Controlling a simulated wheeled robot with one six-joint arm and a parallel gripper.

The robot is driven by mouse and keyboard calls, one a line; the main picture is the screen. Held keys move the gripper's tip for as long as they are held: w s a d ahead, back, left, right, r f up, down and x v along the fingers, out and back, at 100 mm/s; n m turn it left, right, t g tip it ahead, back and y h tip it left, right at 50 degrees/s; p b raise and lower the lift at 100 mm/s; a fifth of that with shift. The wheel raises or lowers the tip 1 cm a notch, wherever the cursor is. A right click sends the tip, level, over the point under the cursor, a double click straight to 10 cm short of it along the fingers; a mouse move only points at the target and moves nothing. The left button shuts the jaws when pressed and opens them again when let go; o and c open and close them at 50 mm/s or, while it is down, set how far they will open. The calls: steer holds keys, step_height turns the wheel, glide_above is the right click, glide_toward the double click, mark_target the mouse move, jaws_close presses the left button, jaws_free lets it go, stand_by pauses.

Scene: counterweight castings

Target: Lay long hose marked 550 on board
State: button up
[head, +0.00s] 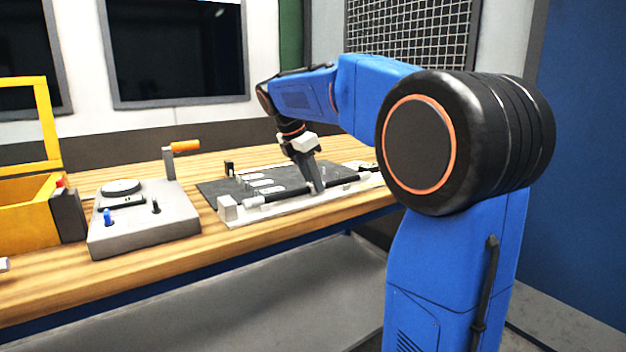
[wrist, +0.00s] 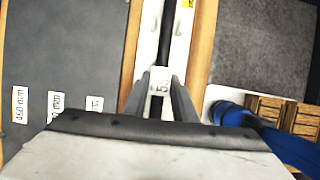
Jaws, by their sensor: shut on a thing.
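A long black hose (head: 290,195) with a light end lies along a white rack (head: 262,214) at the front of the table. It also runs up the wrist view (wrist: 177,38), over the white rack there. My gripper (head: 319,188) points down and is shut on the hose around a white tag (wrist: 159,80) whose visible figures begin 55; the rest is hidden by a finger. The dark grey board (head: 222,190) lies just behind the rack.
A grey device with an orange handle (head: 145,222) and a yellow crate (head: 25,225) stand to the left on the wooden table (head: 190,262). Small light parts (head: 362,168) lie right of the gripper. A grey mat or floor area (wrist: 265,45) shows at the wrist view's right.

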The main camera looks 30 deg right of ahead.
steer(key=shift+f, duration=0.1)
steer(key=o, duration=1.1)
steer(key=shift+r, duration=3.45)
